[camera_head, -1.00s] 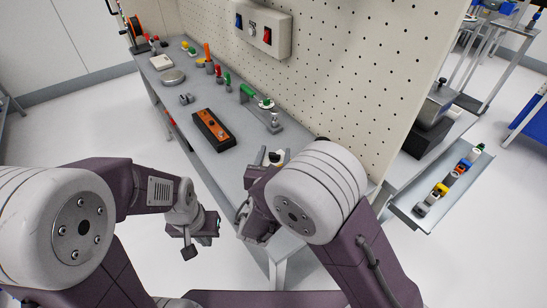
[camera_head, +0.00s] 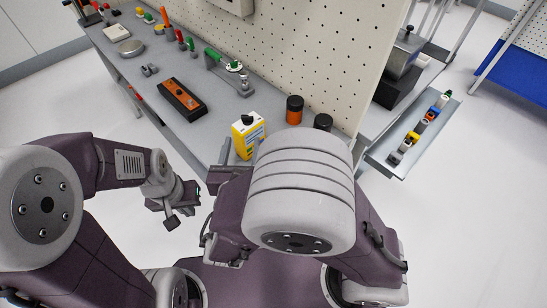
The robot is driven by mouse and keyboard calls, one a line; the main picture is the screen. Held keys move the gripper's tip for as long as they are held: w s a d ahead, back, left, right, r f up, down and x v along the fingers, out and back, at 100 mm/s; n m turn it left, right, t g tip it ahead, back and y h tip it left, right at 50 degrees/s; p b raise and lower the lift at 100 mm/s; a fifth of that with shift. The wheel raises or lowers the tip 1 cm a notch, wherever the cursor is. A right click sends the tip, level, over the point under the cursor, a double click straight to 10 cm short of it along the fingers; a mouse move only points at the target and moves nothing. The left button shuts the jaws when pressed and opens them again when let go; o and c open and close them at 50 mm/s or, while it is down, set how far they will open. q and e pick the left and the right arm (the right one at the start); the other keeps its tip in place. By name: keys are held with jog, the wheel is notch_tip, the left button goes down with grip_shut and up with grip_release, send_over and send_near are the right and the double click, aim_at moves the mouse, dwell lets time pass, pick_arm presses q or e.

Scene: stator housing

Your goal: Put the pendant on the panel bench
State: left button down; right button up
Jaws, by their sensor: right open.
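A yellow handheld unit (camera_head: 248,134) with a pale face and a dark top stands on the grey bench (camera_head: 145,72) near its front right end. It looks like the pendant, but I cannot be sure. A black box with an orange face (camera_head: 182,98) lies further left on the bench. My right gripper (camera_head: 238,155) is open at the bench edge, just in front of the yellow unit, whose lower part is partly hidden. I cannot tell if they touch. My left gripper (camera_head: 184,207) hangs off the front edge, over the floor; its jaw state is unclear.
A pegboard (camera_head: 300,50) rises behind the bench. An orange-and-black cylinder (camera_head: 294,110) and a dark one (camera_head: 323,122) stand right of the yellow unit. A metal clamp-like part (camera_head: 245,88) and coloured handles stand along the back. A tray of small parts (camera_head: 412,140) is at the right.

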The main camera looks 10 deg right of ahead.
jog(key=s+d+f+m+g+h, duration=0.1)
jog(key=d+f+m+g+h, duration=0.3)
jog(key=d, duration=0.4)
jog(key=s+d+f+m+g+h, duration=0.1)
jog(key=d+f+m+g+h, duration=0.15)
jog(key=d+m, duration=0.4)
jog(key=s+d+f+m+g+y, duration=0.65)
jog(key=s+m+g, duration=0.35)
jog(key=m, duration=0.6)
jog(key=shift+w+a+r+m+t+y+p, duration=0.3)
jog(key=shift+w+r+m+y+p, duration=0.25)
jog(key=shift+m, duration=0.75)
jog(key=shift+w+a+r+m+t+y+p, duration=0.2)
jog(key=shift+w+r+m+y+p, duration=0.4)
jog(key=shift+m, duration=0.75)
jog(key=shift+w+a+r+m+t+y+p, duration=0.35)
jog(key=shift+w+m, duration=0.35)
jog(key=shift+m, duration=0.6)
